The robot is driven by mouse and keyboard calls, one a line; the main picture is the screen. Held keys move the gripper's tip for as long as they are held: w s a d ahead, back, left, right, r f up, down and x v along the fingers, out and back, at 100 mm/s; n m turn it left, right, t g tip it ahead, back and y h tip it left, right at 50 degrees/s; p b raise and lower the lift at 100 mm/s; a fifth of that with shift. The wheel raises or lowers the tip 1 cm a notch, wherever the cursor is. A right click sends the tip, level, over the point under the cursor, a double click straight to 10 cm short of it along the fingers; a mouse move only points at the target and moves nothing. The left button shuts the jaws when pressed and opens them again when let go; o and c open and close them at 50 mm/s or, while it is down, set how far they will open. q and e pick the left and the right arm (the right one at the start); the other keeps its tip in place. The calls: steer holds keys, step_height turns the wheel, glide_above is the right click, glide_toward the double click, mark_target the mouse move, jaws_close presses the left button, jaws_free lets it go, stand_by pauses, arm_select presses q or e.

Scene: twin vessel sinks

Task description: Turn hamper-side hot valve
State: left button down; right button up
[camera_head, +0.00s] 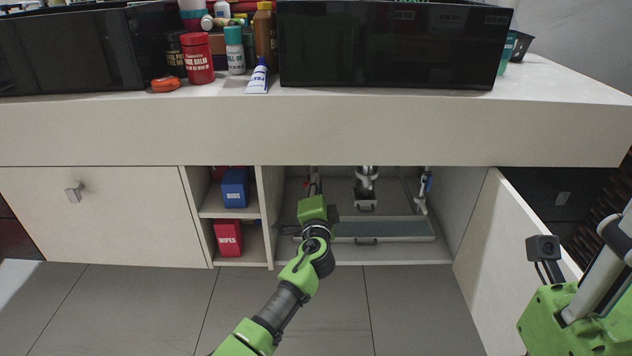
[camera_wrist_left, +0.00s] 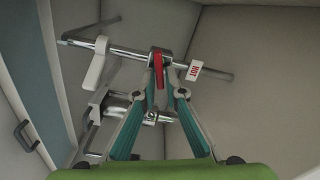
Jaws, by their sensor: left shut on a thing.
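The hot valve has a red lever (camera_wrist_left: 159,72) on a metal pipe, beside a white tag reading HOT (camera_wrist_left: 195,69) in the left wrist view. My left gripper (camera_wrist_left: 160,80) is shut on the red lever, its two teal fingers on either side of it. In the head view my left gripper (camera_head: 313,207) reaches into the open cabinet under the right-hand sink, at its left side. The wrist hides most of the valve there. Of my right arm, part shows at the lower right, but its fingers do not.
A blue-handled valve (camera_head: 427,183) is on the cabinet's right side, with a drain pipe (camera_head: 367,180) between. A tray (camera_head: 400,240) lies on the cabinet floor. The open door (camera_head: 505,255) stands at right; shelves with a red wipes box (camera_head: 228,238) are at left.

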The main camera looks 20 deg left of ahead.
arm_select(q)
steer(key=shift+f+m+p, duration=0.25)
steer(key=shift+m+p, duration=0.25)
steer(key=shift+m, duration=1.2)
steer(key=c, duration=2.1)
jaws_free()
steer(key=shift+s+d, duration=0.1)
steer(key=shift+s, duration=0.05)
steer(key=v, duration=1.1)
steer(key=shift+s, duration=0.35)
steer(key=shift+d, duration=0.15)
